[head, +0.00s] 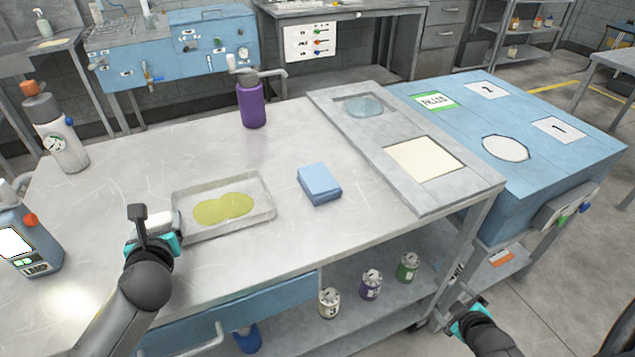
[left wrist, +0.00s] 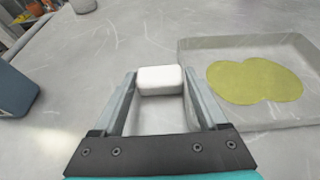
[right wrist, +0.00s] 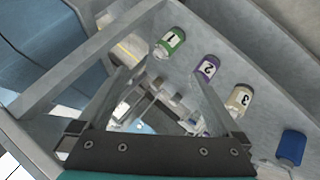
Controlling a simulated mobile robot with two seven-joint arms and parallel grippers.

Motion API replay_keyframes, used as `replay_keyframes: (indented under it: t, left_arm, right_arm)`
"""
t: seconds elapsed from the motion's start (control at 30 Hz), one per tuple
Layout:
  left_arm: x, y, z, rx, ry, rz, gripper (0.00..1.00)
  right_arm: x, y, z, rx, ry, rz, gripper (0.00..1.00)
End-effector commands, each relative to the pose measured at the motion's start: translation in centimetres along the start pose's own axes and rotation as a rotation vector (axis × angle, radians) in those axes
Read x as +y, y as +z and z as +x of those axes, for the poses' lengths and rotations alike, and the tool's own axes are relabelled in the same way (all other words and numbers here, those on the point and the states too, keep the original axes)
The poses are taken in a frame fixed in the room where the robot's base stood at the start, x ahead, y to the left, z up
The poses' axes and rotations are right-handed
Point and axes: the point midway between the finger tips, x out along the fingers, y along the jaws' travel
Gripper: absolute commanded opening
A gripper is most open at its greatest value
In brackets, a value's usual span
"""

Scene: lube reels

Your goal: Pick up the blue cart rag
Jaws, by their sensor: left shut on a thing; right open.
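A folded blue rag (head: 319,184) lies on the metal cart top, right of a shallow clear tray (head: 268,208). My left gripper (head: 162,224) is shut on a small white block (left wrist: 160,79), left of the tray and away from the rag. The white block (head: 161,221) also shows in the head view. My right gripper (head: 472,306) is open and empty, low beyond the cart's right end. In the right wrist view its fingers (right wrist: 168,85) are spread with nothing between them. The rag shows in neither wrist view.
The tray holds a yellow-green puddle (head: 224,208). A grey raised panel (head: 372,131) lies right of the rag. Labelled cans (head: 370,285) stand on the lower shelf.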

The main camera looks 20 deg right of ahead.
Motion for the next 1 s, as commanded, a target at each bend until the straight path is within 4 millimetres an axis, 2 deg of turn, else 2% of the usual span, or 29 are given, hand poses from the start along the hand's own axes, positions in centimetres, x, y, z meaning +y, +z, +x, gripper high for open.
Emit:
replay_keyframes:
  t: [0.03,0.1,0.17,0.2,0.3,0.4,0.47,0.5,0.57,0.67,0.83,1.0]
  left_arm:
    - [0.0,-0.1,0.0,0.003,0.001,0.001,0.15]
    - [0.0,-0.1,0.0,0.003,0.001,0.001,0.15]
    - [0.0,-0.1,0.0,0.003,0.001,0.001,0.15]
    - [0.0,-0.1,0.0,0.003,0.001,0.001,0.15]
    - [0.0,-0.1,0.0,0.003,0.001,0.001,0.15]
    - [0.0,-0.1,0.0,0.003,0.001,0.001,0.15]
    - [0.0,-0.1,0.0,0.003,0.001,0.001,0.15]
    - [0.0,-0.1,0.0,0.003,0.001,0.001,0.15]
    - [0.0,-0.1,0.0,0.003,0.0,0.001,0.15]
    - [0.0,-0.1,0.0,0.002,0.0,0.001,0.15]
    - [0.0,-0.1,0.0,0.003,0.001,0.001,0.15]
    - [0.0,-0.1,0.0,0.003,0.0,0.001,0.15]
  right_arm:
    - [3.9,-1.6,-0.4,0.042,0.066,-0.035,1.0]
    - [8.9,-3.6,-1.4,0.093,0.156,-0.088,1.0]
    - [13.1,-5.6,-2.6,0.135,0.235,-0.139,1.0]
    - [15.8,-7.0,-3.6,0.163,0.289,-0.174,1.0]
    - [22.0,-10.6,-6.7,0.228,0.42,-0.265,1.0]
    - [27.2,-14.8,-10.3,0.293,0.541,-0.348,1.0]
    - [29.6,-17.7,-12.5,0.332,0.595,-0.379,1.0]
    - [30.6,-19.9,-13.7,0.361,0.612,-0.379,1.0]
    - [30.6,-22.4,-13.8,0.391,0.575,-0.329,1.0]
    - [28.7,-24.9,-12.2,0.407,0.457,-0.215,1.0]
    - [24.0,-28.9,-9.2,0.398,0.223,-0.018,1.0]
    - [18.9,-33.2,-7.6,0.35,-0.008,0.143,1.0]
